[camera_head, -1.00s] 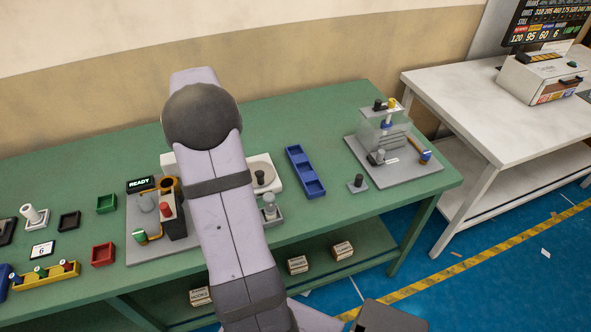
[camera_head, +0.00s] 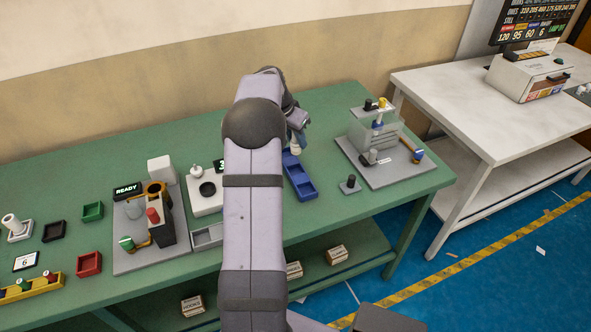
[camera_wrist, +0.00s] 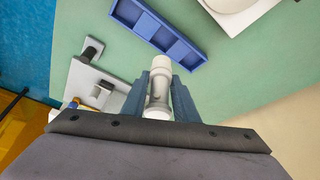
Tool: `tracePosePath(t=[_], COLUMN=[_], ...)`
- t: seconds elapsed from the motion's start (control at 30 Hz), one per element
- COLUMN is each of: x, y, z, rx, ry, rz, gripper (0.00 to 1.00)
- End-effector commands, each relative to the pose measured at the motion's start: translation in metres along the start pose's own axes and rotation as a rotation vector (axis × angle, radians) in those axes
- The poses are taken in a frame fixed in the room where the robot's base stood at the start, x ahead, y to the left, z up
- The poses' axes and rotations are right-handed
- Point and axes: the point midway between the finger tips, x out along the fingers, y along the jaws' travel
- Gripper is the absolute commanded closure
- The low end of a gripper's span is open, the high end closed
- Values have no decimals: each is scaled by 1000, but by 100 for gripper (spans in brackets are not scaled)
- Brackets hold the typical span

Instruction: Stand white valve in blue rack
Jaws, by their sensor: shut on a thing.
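My gripper (camera_wrist: 158,84) is shut on the white valve (camera_wrist: 160,64) in the wrist view. The valve's pale round end points out past the fingertips toward the blue rack (camera_wrist: 164,40). In the head view, my gripper (camera_head: 297,139) is over the far end of the blue rack (camera_head: 299,180), with the white valve (camera_head: 295,149) hanging below it. The valve looks raised above the table, apart from the rack floor. The rack is a long blue tray with several compartments in a row. The compartments I can see look empty. My arm hides part of the gripper in the head view.
A small grey block with a black knob (camera_head: 350,183) stands right of the rack. A grey fixture base (camera_head: 384,172) lies beyond it. A white device (camera_head: 204,202) and a grey tray (camera_head: 207,236) are to the left, partly behind my arm.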

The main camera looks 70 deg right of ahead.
Motion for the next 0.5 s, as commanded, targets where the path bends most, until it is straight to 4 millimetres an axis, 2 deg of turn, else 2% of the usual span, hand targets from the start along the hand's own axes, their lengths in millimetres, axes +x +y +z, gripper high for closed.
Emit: tracePosePath(t=[0.3, 0.5], x=[41, 52], y=[0, 0], z=[19, 22], rx=[-3, -2], ry=[-4, 0], rz=[1, 0], gripper=[100, 100])
